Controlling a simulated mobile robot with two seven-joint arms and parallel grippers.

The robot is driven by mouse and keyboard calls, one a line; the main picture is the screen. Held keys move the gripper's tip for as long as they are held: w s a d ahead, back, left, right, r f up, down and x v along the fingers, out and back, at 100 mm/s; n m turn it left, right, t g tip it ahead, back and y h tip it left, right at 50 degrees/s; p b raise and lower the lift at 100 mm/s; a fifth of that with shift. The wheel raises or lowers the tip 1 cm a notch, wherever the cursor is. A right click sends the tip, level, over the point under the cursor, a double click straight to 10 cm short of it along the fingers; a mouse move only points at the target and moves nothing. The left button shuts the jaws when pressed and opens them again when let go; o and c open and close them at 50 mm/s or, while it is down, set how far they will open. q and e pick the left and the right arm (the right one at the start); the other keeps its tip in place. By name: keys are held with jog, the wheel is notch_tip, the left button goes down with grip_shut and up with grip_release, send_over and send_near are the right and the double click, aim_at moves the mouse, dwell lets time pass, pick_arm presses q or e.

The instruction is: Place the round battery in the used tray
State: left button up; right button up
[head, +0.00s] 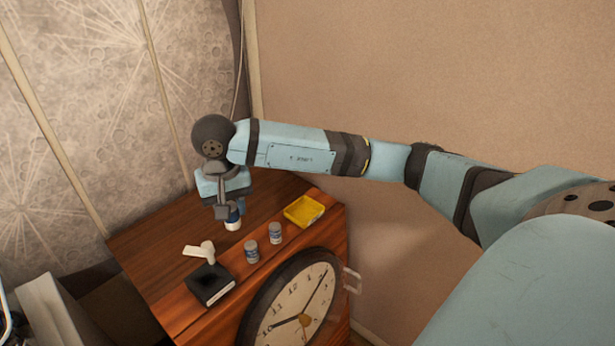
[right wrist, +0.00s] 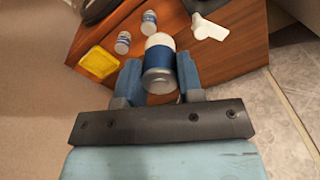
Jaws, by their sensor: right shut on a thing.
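The round battery (head: 233,222), a cylinder with a white end, a blue band and a silver end, is held in my right gripper (head: 230,212) over the far part of the wooden cabinet top. In the right wrist view the battery (right wrist: 159,62) sits between the two blue fingers, which are shut on it. I cannot tell whether its lower end touches the wood. The shallow yellow tray (head: 304,211), the only tray I see, lies near the right edge of the top, to the right of the gripper. It looks empty. My left gripper is not in view.
Two small grey-and-blue cylinders (head: 251,251) (head: 275,232) stand between the battery and the front edge. A white branched piece (head: 200,251) and a black box (head: 210,284) lie at the near left. A round clock (head: 292,311) is at the cabinet's front. Bare wood surrounds the battery.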

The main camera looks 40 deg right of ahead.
jog(key=w+d+r+n+b, duration=0.1)
jog(key=w+d+n+b, duration=0.15)
jog(key=d+n, duration=0.75)
jog(key=w+d+r+n+b, duration=0.1)
jog(key=w+d+n+b, duration=0.2)
jog(key=d, duration=1.3)
jog(key=shift+n, duration=0.6)
notch_tip(320, 180, down, 20)
jog(key=shift+w+d+f+p, duration=0.1)
jog(key=shift+d+p, duration=0.05)
jog(key=shift+p, duration=0.3)
jog(key=shift+f, duration=0.1)
jog(key=o, duration=1)
